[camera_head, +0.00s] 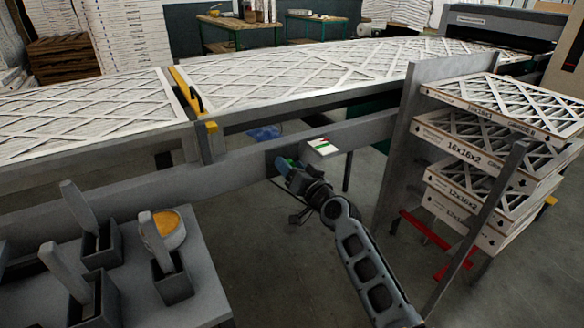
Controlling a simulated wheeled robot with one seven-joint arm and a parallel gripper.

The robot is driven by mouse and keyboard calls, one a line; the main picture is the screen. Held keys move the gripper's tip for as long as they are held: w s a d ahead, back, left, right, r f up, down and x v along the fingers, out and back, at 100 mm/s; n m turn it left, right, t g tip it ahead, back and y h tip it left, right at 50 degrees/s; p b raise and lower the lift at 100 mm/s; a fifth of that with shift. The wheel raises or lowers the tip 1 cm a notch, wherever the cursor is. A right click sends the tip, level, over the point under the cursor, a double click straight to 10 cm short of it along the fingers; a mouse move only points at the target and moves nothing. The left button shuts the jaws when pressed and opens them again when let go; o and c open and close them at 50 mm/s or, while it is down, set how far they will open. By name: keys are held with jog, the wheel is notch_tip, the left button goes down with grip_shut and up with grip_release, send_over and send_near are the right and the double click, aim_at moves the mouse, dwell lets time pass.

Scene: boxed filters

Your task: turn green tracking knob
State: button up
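A small green and teal part, seemingly the green tracking knob (285,163), shows at the side rail of the conveyor, just left of a small grey box. My gripper (290,172) is at the end of my arm, which reaches up from the lower right. Its tip is right at the green part and overlaps it in the picture. The fingers are small and dark, so I cannot tell whether they are open, shut or touching the knob. Part of the knob is hidden by my gripper.
The small grey box (312,155) has a label with red and green marks. The conveyor (232,120) carries white lattice filters. A rack of boxed filters (475,160) stands at right, with upright posts. A grey table (200,275) with paddle holders is at lower left.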

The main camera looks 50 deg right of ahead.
jog(key=c, duration=0.9)
jog(key=shift+m, duration=0.3)
jog(key=shift+d+f+m, duration=0.1)
jog(key=shift+f+m, duration=0.05)
jog(key=shift+m, duration=2.5)
jog(key=shift+d+f+m, duration=0.1)
jog(key=shift+f+m, duration=0.05)
jog(key=shift+m, duration=2.5)
jog(key=o, duration=1.1)
jog(key=shift+c, duration=0.2)
jog(key=shift+s, duration=0.15)
